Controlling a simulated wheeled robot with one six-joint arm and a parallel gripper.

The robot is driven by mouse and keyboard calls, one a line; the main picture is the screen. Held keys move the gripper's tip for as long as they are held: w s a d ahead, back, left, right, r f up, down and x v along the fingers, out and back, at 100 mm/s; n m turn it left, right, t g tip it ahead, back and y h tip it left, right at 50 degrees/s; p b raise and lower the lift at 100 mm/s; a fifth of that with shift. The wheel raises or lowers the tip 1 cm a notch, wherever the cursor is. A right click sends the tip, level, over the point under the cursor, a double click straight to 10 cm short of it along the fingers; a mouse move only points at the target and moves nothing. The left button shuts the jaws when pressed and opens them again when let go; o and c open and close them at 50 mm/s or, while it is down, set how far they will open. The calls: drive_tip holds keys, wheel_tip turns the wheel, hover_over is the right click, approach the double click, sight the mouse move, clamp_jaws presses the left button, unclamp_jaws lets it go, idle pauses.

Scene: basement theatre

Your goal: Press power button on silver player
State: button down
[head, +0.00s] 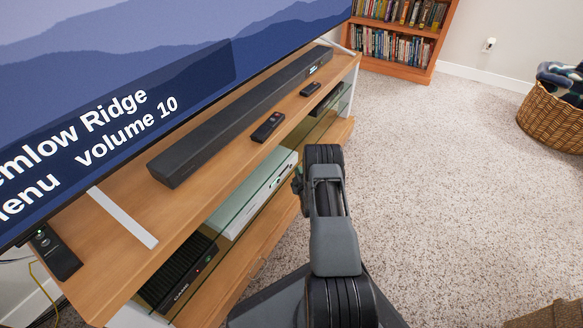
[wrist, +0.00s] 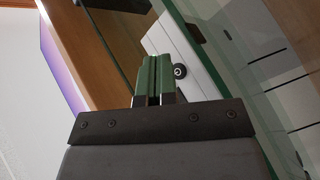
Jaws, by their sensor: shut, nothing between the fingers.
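The silver player (head: 258,196) is a long, pale, flat box on the glass shelf under the wooden top of the TV stand. In the wrist view its pale front (wrist: 178,50) lies just beyond my fingertips. A round black knob or button (wrist: 180,71) with a light mark sits on that front, close to the right of my fingers. I cannot tell whether it is the power button. My gripper (wrist: 155,58) has green fingers closed together with nothing between them. I cannot tell whether they touch the player. In the head view my arm mostly hides the gripper.
Glass panes edge the shelves. Carpet to the right is clear up to a basket (head: 552,115).

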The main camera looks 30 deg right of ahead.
drive_tip(key=s+d, duration=0.3)
drive_tip(key=s, duration=0.2)
drive_tip(key=shift+s, duration=0.15)
idle(0.5)
drive_tip(key=shift+s+d+p, duration=0.15)
drive_tip(key=shift+s+d, duration=0.1)
drive_tip(key=shift+s, duration=0.3)
drive_tip(key=shift+s+d+p, duration=0.15)
drive_tip(key=shift+s+d, duration=0.1)
drive_tip(key=shift+s, duration=0.25)
